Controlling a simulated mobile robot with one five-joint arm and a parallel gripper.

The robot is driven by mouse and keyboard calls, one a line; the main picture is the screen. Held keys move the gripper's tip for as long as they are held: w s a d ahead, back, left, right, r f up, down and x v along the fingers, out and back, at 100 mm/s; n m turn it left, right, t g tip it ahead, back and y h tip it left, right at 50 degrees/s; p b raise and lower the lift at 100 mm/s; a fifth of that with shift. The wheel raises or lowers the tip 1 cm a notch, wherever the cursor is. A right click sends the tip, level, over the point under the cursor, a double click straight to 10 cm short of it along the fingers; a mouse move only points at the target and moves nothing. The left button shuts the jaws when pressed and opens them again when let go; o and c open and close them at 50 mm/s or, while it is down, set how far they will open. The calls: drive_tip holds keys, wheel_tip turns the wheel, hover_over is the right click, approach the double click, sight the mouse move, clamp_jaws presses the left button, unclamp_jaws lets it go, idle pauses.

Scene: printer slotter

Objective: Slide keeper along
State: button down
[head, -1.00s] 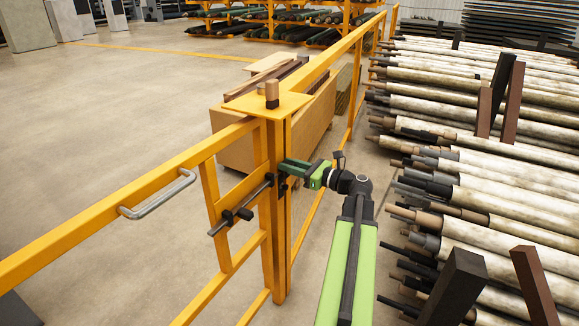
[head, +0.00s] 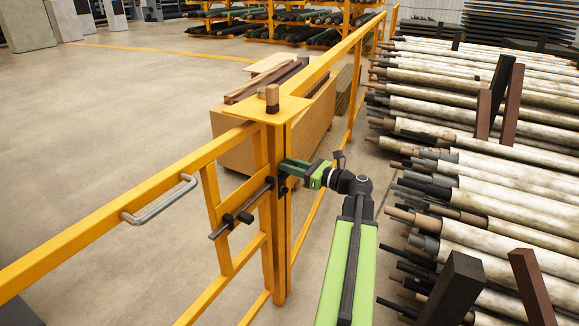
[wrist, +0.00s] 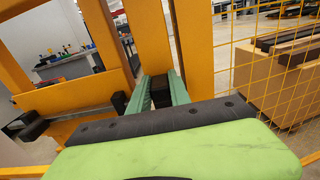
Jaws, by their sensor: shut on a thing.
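My gripper (head: 291,170) is at the yellow post (head: 277,225), reaching in from the right. In the wrist view its two green fingers (wrist: 158,90) are closed around a small black block, which I take for the keeper (wrist: 161,80). The keeper is mostly hidden behind the fingers in the head view, where a dark part shows just below them. A dark bolt rod (head: 256,198) with a black knob lies slanted across the yellow gate (head: 216,205), its upper end by the post. Whether the rod enters the keeper cannot be told.
A grey handle (head: 160,200) is on the gate's top rail. A yellow mesh fence (wrist: 262,75) runs beyond the post. Stacked rollers (head: 480,185) fill the right; open floor (head: 110,120) lies left.

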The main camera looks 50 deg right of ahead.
drive_tip(key=c, duration=1.2)
unclamp_jaws()
drive_tip(key=v, duration=1.7)
drive_tip(key=shift+s, duration=0.25)
